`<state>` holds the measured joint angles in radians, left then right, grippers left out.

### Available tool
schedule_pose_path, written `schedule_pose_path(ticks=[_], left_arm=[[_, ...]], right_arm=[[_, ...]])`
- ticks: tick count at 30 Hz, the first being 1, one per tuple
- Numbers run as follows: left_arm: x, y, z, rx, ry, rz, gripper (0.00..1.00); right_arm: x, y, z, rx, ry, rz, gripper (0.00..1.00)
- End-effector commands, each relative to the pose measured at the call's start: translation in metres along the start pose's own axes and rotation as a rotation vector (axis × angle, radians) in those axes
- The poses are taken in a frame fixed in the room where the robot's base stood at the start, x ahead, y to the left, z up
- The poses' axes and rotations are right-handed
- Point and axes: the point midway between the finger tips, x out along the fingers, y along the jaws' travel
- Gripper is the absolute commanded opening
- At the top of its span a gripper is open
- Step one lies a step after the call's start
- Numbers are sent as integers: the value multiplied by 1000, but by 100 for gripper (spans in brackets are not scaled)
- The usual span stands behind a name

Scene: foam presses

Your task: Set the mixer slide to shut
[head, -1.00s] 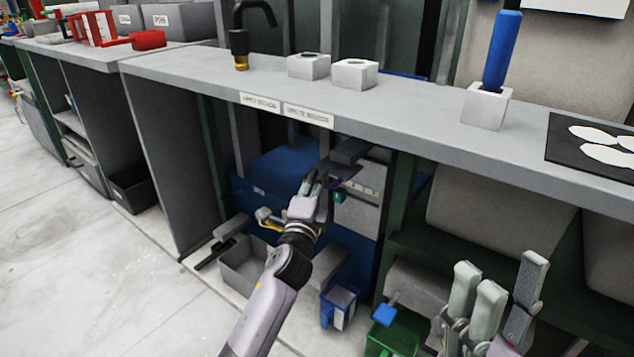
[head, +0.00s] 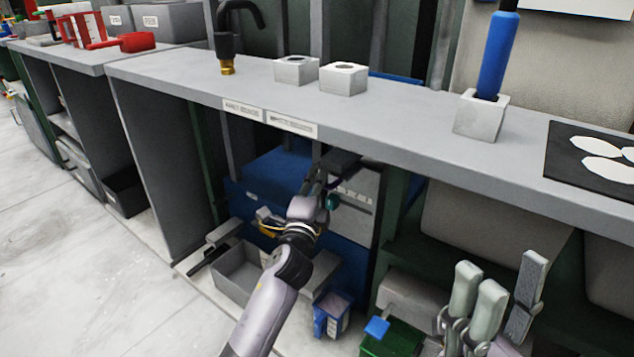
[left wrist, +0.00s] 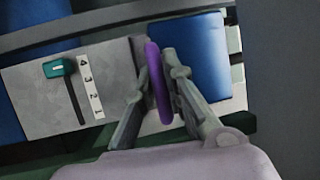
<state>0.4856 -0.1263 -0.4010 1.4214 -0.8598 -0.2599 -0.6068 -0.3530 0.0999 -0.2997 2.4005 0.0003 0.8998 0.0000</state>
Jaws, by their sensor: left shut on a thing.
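The mixer appears to be the grey-fronted unit (head: 355,212) under the bench. In the left wrist view its front (left wrist: 30,98) carries a teal knob (left wrist: 58,67) at the 4 end of a slot marked 4 to 1. A purple upright handle (left wrist: 158,85), apparently the slide, stands right of that panel. My left gripper (head: 318,180) reaches under the bench and is shut on this handle, with one finger on each side in the left wrist view (left wrist: 158,72). The handle's mounting is hidden. My right gripper (head: 498,275) is open and empty at the lower right.
The bench top (head: 400,118) overhangs my left gripper. Below stand a grey open bin (head: 240,280), a small blue container (head: 332,315) and a green box (head: 395,340). White blocks (head: 343,78) and a blue-handled tool (head: 497,55) stand on the bench. Floor at left is clear.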

Motion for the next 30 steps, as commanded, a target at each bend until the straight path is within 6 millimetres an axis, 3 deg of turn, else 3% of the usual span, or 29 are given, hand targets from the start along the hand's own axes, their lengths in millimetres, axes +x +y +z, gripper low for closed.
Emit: schedule_pose_path(ticks=[8,9,18,30], left_arm=[[0,3,-1,-3,2,6,0],[0,3,-1,-3,2,6,12],[0,3,-1,-1,1,5,31],[-6,3,0,0,1,4,31]], right_arm=[[1,0,0,-2,6,-4,40],[1,0,0,-1,7,-4,40],[1,0,0,1,3,-2,40],[1,0,-1,0,3,1,40]])
